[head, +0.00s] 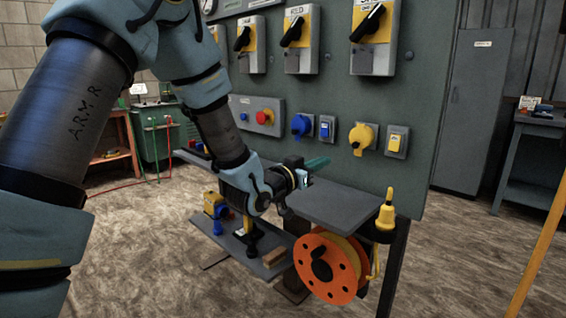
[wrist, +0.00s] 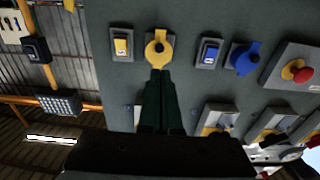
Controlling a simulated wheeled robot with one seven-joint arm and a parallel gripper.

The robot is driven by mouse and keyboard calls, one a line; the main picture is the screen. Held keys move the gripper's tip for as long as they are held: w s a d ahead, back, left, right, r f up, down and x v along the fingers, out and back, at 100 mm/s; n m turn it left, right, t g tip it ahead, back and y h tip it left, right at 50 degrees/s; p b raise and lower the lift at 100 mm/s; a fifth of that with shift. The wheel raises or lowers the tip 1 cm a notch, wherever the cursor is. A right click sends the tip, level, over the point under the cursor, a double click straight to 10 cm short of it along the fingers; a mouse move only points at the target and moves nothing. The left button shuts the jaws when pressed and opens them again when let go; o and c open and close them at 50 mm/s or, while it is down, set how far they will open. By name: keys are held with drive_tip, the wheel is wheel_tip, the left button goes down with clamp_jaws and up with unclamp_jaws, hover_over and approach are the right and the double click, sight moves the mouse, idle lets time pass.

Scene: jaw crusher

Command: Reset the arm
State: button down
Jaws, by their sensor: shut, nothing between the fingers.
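My arm (head: 200,75) reaches from the upper left of the head view down to the front of the grey-green panel. My gripper (head: 319,163) is at its end, just above the small grey shelf and below the row of sockets. Its green fingers point right in that view. In the wrist view, the dark green fingers (wrist: 160,75) lie together, shut and empty. Their tips overlap the lower edge of the yellow socket cover (wrist: 159,48) in the picture; whether they touch it I cannot tell.
The panel (head: 335,90) carries rotary switches, a red stop button (head: 265,117), a blue socket (head: 301,125) and yellow fittings. The grey shelf (head: 335,203) is close below my gripper. An orange reel (head: 327,267) hangs beneath it. Floor is open to the right.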

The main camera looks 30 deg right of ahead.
drive_tip(key=w+a+f+n+t+y, duration=0.1)
drive_tip(key=w+a+f+n+y, duration=0.2)
drive_tip(key=a, duration=0.6)
drive_tip(key=w+a+f+n+t+y, duration=0.1)
drive_tip(key=w+a+f+n+y, duration=0.15)
drive_tip(key=w+a+y, duration=0.55)
drive_tip(key=w+a+f+n+t+y, duration=0.1)
drive_tip(key=w+a+f+n, duration=0.15)
drive_tip(key=a, duration=0.85)
drive_tip(key=s+a+f+n+g+y, duration=0.15)
drive_tip(key=s+a, duration=0.25)
drive_tip(key=a, duration=0.4)
drive_tip(key=s+a+f+n+g+y, duration=0.1)
drive_tip(key=s+a+n+g+y, duration=0.1)
drive_tip(key=s+a, duration=0.4)
drive_tip(key=s+a+f+n+g+y, duration=0.1)
drive_tip(key=s+a+n+g+y, duration=0.15)
drive_tip(key=a, duration=0.65)
wheel_tip(320, 180, up, 15)
drive_tip(key=s+p, duration=0.1)
drive_tip(key=p, duration=1.3)
drive_tip(key=shift+s+p, duration=0.25)
drive_tip(key=shift+p, duration=0.05)
